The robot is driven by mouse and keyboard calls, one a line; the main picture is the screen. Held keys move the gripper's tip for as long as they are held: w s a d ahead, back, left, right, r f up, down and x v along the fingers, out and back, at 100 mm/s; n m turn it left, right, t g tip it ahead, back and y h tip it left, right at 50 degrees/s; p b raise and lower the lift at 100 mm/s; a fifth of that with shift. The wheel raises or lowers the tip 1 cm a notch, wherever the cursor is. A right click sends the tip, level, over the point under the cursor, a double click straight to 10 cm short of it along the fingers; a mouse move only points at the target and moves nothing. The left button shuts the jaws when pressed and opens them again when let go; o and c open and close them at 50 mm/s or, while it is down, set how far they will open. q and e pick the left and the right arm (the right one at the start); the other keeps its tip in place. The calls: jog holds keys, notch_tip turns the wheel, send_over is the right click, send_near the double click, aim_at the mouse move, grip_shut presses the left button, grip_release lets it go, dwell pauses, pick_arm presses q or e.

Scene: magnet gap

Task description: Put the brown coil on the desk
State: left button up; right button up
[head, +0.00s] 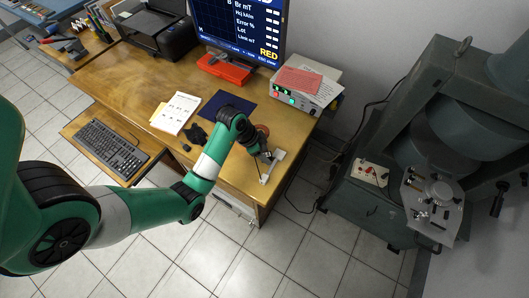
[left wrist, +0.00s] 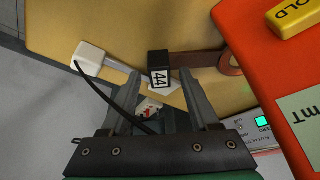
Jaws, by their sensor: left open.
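The brown coil (left wrist: 230,63) is a flat brown strip with a ring at its end, and a black block labelled 44 (left wrist: 159,66) sits at its other end in the left wrist view. In the head view the brown ring (head: 262,130) shows just beyond my left gripper, on the wooden desk (head: 130,78). My left gripper (left wrist: 158,92) is open, with its fingers on either side of the labelled block's near end. I cannot tell whether they touch it. In the head view my left gripper (head: 268,157) is over the desk's near right corner. My right gripper is not in view.
A white probe (left wrist: 89,57) with a black cable lies beside the block. A meter box with green lights (head: 282,97) stands at the back right. A dark blue mat (head: 240,103) and white booklet (head: 175,112) lie on the desk. A large machine (head: 440,130) stands right.

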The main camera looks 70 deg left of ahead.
pick_arm(q)
jog(key=shift+r+p, duration=0.3)
jog(key=p+v, duration=0.6)
jog(key=v, duration=0.5)
jog(key=shift+s+r, duration=0.25)
jog(key=shift+r, duration=0.05)
